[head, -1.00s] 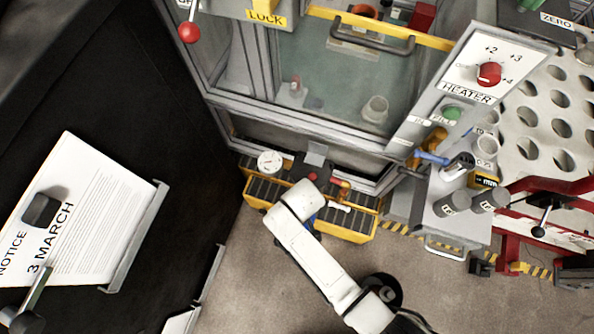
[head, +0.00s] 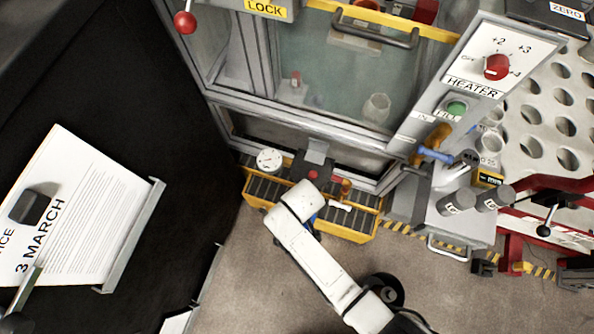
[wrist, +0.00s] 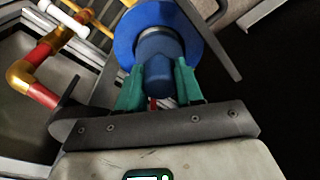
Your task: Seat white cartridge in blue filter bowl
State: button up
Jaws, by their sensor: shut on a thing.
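In the wrist view my gripper (wrist: 158,84) has its green fingertips closed on the dark blue body of a round blue part (wrist: 156,68). A wide blue flange surrounds a pale ring at its far side. It looks like the blue filter bowl; its inside is not visible. In the head view my white arm hides the gripper, and only a little blue (head: 316,214) shows beside it. A short white cylinder, probably the cartridge, lies at the upper left of the wrist view (wrist: 64,18) and right of my arm's end in the head view (head: 340,206).
Red and brass pipe (wrist: 40,62) runs close left of my gripper. A yellow-edged slatted platform (head: 358,232) lies under my arm's end, with a round white gauge (head: 269,160) on it. The glass-fronted cabinet (head: 330,75) stands behind. Floor in front is clear.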

jog(key=shift+f+b, duration=0.8)
jog(key=shift+f, duration=0.25)
jog(key=o, duration=1.1)
jog(key=r+p, duration=0.1)
jog(key=r, duration=0.6)
jog(key=s+r+p, duration=0.1)
jog(key=r, duration=0.2)
jog(key=shift+d+r+p, duration=0.35)
jog(key=shift+d, duration=0.05)
